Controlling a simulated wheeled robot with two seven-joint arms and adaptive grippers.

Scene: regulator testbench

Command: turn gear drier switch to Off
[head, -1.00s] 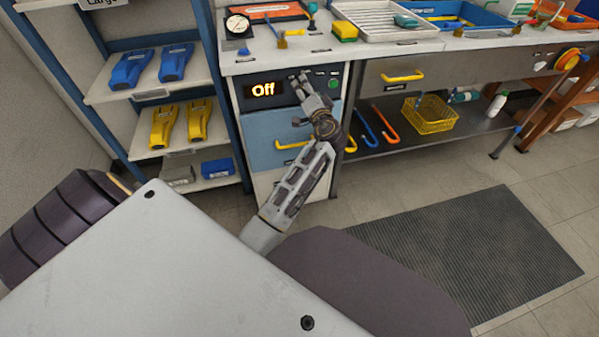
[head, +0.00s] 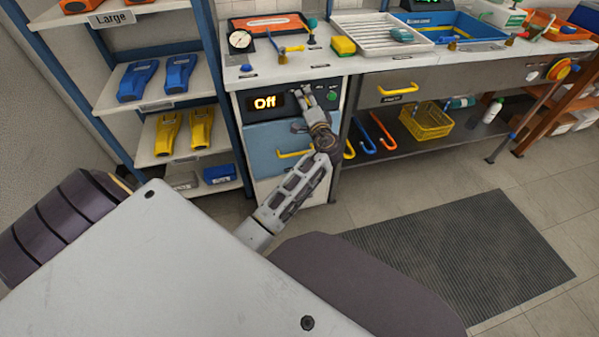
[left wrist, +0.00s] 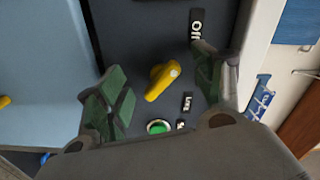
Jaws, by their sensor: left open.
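The gear drier's dark control panel (left wrist: 140,40) has a yellow switch knob (left wrist: 162,82) with a pale tip pointing to the upper right in the left wrist view. An Off label (left wrist: 196,24) and a Low label (left wrist: 187,102) are beside it, with a third label partly hidden. My left gripper (head: 302,98) is at the panel, right of the display. In the left wrist view its open fingers (left wrist: 160,92) stand on either side of the knob, with visible gaps. The head view does not show the knob clearly. My right gripper is not in view.
A green button (left wrist: 158,128) is close to the knob; it also shows in the head view (head: 331,96). A blue drawer with a yellow handle (head: 295,153) lies below the panel. The bench top (head: 290,68) above holds a gauge and trays. A shelf rack (head: 150,105) stands left.

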